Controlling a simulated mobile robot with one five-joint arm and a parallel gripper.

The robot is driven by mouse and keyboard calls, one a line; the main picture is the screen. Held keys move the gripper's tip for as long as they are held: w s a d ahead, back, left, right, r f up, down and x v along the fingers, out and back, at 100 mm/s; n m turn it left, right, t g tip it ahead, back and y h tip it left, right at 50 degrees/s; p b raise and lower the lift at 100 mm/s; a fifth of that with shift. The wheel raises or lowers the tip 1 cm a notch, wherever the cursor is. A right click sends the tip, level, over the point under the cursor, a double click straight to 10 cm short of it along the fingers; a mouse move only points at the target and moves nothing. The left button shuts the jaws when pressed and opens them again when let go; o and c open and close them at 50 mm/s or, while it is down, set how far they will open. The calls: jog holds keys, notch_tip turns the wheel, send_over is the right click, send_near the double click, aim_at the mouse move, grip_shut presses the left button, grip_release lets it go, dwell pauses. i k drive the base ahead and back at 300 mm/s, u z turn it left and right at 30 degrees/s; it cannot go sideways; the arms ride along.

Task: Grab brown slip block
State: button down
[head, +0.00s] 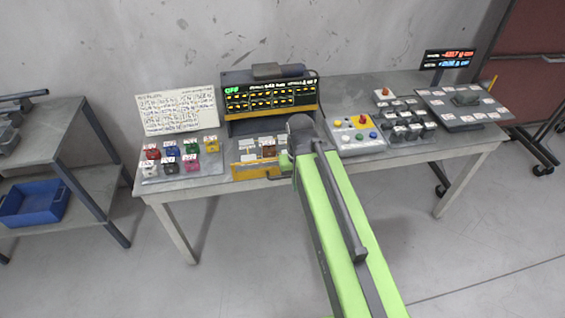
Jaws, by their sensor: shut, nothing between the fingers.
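A small brown block (268,151), which looks like the brown slip block, sits in the yellow-orange holder (254,171) at the front middle of the table. Pale label pieces lie beside it. My green arm reaches over the table from the lower right. My gripper (283,163) is at its far end, just right of and in front of the brown block, close to the holder. It is shut and holds nothing. It is small here and partly hidden by my arm, so I cannot tell whether it touches the holder.
Left of the holder is a tray of several coloured blocks (182,157) before a white sign (177,111). Behind stands a lit display panel (270,98). Right are a button box (356,135), dark blocks (407,122) and a dark board (465,105). A shelf holds a blue bin (33,203).

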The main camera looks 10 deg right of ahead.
aim_at(268, 149)
jog(key=u, duration=0.6)
jog(key=i, duration=0.7)
jog(key=u, duration=1.2)
